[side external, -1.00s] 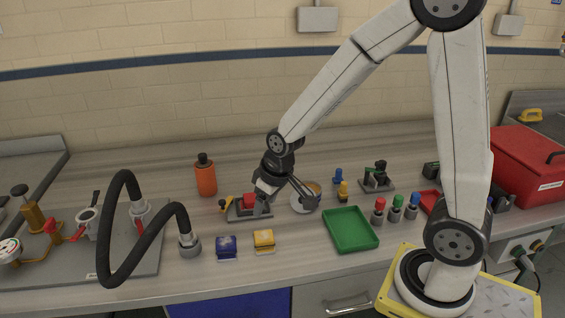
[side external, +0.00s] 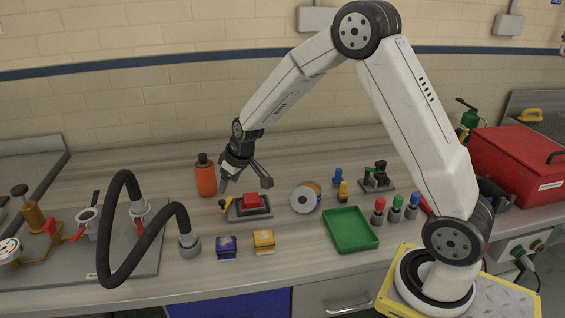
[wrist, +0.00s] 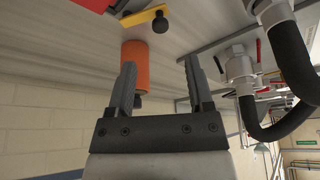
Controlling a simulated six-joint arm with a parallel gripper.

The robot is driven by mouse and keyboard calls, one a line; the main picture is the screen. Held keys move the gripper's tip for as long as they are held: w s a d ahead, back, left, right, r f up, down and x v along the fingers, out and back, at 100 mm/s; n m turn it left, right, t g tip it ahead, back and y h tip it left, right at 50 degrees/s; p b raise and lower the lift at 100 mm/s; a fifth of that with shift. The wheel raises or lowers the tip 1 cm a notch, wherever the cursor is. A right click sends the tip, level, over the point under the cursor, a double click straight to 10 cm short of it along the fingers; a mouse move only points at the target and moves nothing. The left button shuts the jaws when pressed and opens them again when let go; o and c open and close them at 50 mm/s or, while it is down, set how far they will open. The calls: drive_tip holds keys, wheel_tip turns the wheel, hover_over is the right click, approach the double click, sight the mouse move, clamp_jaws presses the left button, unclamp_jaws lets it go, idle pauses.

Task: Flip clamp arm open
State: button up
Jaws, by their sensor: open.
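A grey fixture base (side external: 236,214) on the bench carries a red block (side external: 252,201) and a short yellow arm (side external: 227,203) with a dark knob at its left end. The yellow arm looks like the clamp arm and stands tilted up, clear of the red block. In the wrist view the yellow arm (wrist: 143,18) and the edge of the red block (wrist: 92,4) show at the top. My gripper (side external: 245,184) is open and empty, above and behind the fixture. The wrist view shows its two fingers (wrist: 159,68) apart, with nothing held.
An orange bottle (side external: 206,179) stands close behind the fixture, left of my gripper. A black hose (side external: 120,225) arches at left. Blue (side external: 226,248) and yellow (side external: 264,241) blocks lie in front. A round can (side external: 305,198) and green tray (side external: 366,242) are at right.

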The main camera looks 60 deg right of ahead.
sight(222, 201)
drive_tip(key=shift+x, duration=3.75)
clamp_jaws()
